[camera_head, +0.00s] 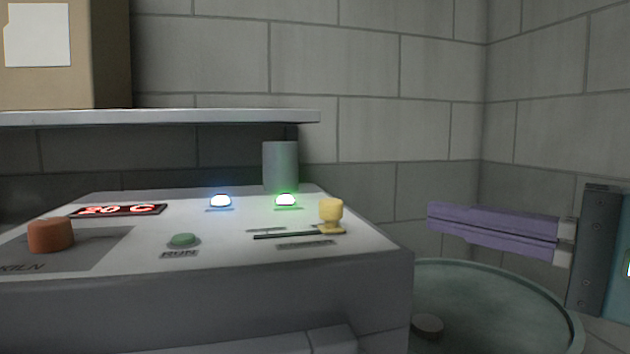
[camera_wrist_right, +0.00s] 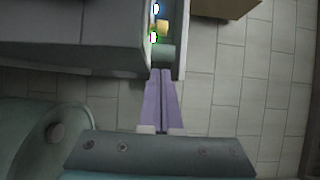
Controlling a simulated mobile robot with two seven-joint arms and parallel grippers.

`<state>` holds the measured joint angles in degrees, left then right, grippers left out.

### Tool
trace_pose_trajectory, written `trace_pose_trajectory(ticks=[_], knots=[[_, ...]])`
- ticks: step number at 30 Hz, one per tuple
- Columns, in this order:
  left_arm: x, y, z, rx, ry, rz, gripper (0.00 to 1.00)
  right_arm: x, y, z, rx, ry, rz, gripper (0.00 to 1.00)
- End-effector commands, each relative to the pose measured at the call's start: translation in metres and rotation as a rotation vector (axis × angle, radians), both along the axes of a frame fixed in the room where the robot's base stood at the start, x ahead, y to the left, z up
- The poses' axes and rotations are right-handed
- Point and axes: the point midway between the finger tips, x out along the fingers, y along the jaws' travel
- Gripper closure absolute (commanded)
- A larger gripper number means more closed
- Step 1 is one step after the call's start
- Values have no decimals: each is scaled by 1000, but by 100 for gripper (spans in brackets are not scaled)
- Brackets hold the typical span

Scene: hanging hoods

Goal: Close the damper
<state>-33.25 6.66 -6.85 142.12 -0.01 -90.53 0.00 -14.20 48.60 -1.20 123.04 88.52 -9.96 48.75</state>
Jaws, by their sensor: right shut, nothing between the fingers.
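The kiln panel (camera_head: 225,235) has a yellow slider knob (camera_head: 331,212) at the right end of a dark slot; I take this to be the damper. The knob also shows in the right wrist view (camera_wrist_right: 163,27). My right gripper (camera_head: 430,217) has purple fingers pressed together with nothing between them. It is to the right of the knob, apart from it, beyond the panel's right edge. In the right wrist view the fingers (camera_wrist_right: 161,72) point toward the panel. My left gripper is not in view.
The panel also has an orange knob (camera_head: 50,235), a green button (camera_head: 183,239), a red display (camera_head: 118,210), and blue (camera_head: 220,201) and green (camera_head: 286,200) lamps. A grey-green cylinder (camera_head: 281,166) stands behind. A shelf (camera_head: 200,116) holds a box (camera_head: 105,50). A round green drum (camera_head: 500,300) stands below my right gripper.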

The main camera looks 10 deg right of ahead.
Motion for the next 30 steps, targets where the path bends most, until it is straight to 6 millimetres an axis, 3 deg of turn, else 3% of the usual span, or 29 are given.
trace_pose_trajectory(ticks=[1, 6, 12, 18, 30], knots=[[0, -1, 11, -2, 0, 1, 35, 7, 5, 7, 3, -4, 1, 100], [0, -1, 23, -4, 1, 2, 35, 30, 20, 6, 1, -3, 2, 100], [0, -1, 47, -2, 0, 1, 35, 37, 48, 5, 3, 2, 4, 100], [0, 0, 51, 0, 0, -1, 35, 39, 59, 1, -1, 0, 4, 100], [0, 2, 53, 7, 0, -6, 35, 39, 62, 1, -1, 0, 4, 100]])
